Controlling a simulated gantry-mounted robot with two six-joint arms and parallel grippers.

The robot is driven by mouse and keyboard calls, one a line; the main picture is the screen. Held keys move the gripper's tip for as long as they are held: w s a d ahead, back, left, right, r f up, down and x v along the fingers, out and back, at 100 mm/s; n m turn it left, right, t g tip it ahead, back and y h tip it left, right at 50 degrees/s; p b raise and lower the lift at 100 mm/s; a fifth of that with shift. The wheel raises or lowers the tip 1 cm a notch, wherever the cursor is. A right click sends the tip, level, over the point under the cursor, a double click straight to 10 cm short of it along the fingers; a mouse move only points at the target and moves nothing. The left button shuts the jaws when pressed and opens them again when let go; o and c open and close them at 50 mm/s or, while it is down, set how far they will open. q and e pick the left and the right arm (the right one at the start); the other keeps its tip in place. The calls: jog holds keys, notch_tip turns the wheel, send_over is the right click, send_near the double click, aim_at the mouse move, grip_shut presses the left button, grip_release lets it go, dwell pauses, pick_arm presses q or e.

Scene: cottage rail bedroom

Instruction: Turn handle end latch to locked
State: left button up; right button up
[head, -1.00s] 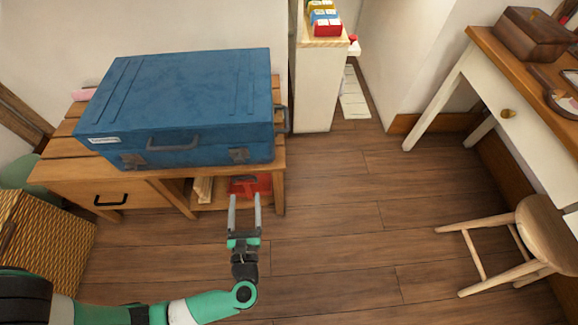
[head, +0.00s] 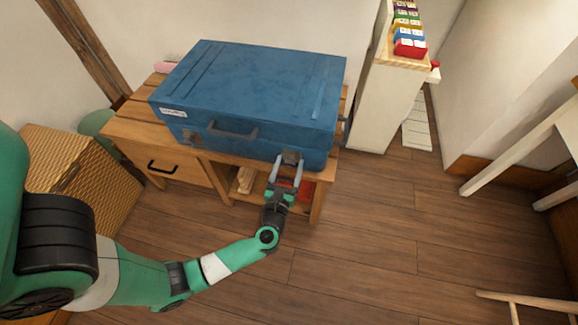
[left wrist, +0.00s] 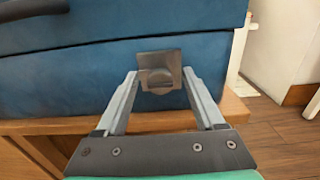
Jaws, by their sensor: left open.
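A blue case (head: 250,95) with a dark front handle (head: 232,131) lies closed on a wooden bench. Two dark latches sit on its front face, one at the left end (head: 190,137) and one near the right end (head: 291,158). My left gripper (head: 290,165) is open at the right latch, with one finger on each side of it. In the left wrist view the latch (left wrist: 159,75) shows as a square plate with a rounded knob, between and just beyond the open fingertips (left wrist: 159,78). I cannot tell whether the fingers touch it. My right gripper is not in view.
The wooden bench (head: 140,131) has a drawer and an open shelf holding a red object (head: 304,190). A wicker basket (head: 85,185) stands at left. A pale shelf unit (head: 378,95) stands right of the case.

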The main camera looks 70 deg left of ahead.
pick_arm(q)
grip_shut()
dwell(0.4)
